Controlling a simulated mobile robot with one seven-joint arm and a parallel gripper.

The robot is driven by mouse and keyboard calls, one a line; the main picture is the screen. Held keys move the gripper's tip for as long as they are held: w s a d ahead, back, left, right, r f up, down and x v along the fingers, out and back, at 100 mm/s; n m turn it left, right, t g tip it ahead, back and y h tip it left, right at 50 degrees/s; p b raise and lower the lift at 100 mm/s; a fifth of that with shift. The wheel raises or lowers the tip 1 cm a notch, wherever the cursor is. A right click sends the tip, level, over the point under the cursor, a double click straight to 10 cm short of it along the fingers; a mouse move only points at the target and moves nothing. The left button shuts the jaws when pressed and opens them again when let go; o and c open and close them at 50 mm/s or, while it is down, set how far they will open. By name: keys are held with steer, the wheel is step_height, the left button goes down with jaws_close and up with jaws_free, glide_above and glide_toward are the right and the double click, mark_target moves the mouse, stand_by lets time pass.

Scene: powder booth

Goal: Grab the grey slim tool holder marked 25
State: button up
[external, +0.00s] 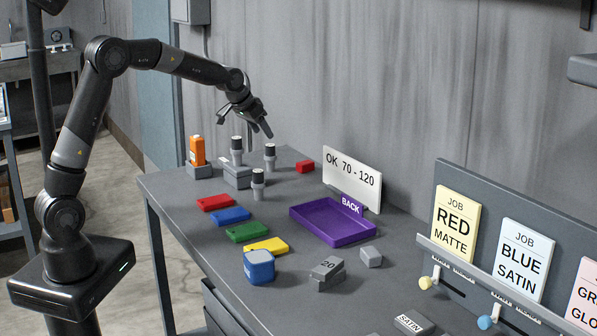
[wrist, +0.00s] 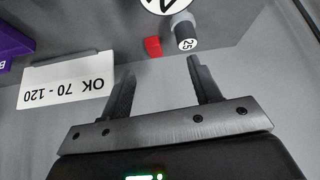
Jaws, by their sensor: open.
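In the wrist view a slim grey tool holder marked 25 (wrist: 187,40) stands upright, with a white numbered top and a dark band below it. It lies beyond my right finger, close to a small red block (wrist: 152,46). My gripper (wrist: 162,72) is open with nothing between its fingers. In the external view my gripper (external: 259,141) hangs above the far end of the table, over three slim holders with dark upper parts (external: 237,149) (external: 270,156) (external: 258,184). Their marks are too small to read there; the 25 one appears to be that nearest the red block.
A larger white numbered disc (wrist: 164,4) is cut off at the wrist view's top. An orange item (external: 197,150) stands left of the holders. A purple tray (external: 332,238) and an OK 70-120 sign (external: 352,178) stand to the right. Coloured plates (external: 230,215) lie in front.

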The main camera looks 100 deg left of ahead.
glide_toward(269, 145)
step_height(269, 145, down, 3)
steer(key=a, duration=0.1)
steer(key=shift+n, duration=0.3)
steer(key=x, duration=0.2)
steer(key=w+x, duration=0.1)
steer(key=x, duration=0.1)
steer(key=shift+a, duration=0.1)
steer(key=shift+x, duration=2.85)
steer(key=shift+r, duration=0.1)
steer(key=c, duration=1.2)
